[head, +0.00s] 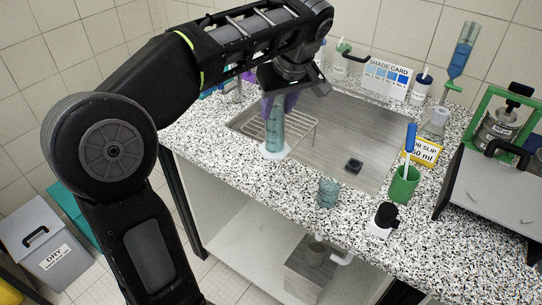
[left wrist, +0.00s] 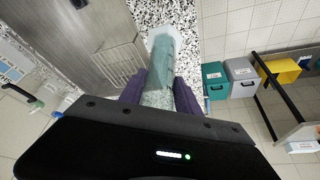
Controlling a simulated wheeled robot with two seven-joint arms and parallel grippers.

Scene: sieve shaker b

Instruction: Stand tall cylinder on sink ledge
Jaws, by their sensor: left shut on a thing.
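The tall cylinder (head: 275,132) is clear teal with a wide white base. It looks upright over the speckled ledge (head: 230,143) at the sink's front left corner. I cannot tell whether its base touches the ledge. My left gripper (head: 283,104) is shut on its upper part with purple fingers. In the left wrist view the cylinder (left wrist: 165,70) runs away from me between the fingers, its white base (left wrist: 163,36) at the far end over the speckled counter. The sink (head: 335,145) holds a wire rack. My right gripper is not in view.
A small teal beaker (head: 328,192), a black-topped white item (head: 383,218) and a green cup (head: 404,185) with a blue-handled tool stand on the front counter. Bare counter lies between sink and beaker.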

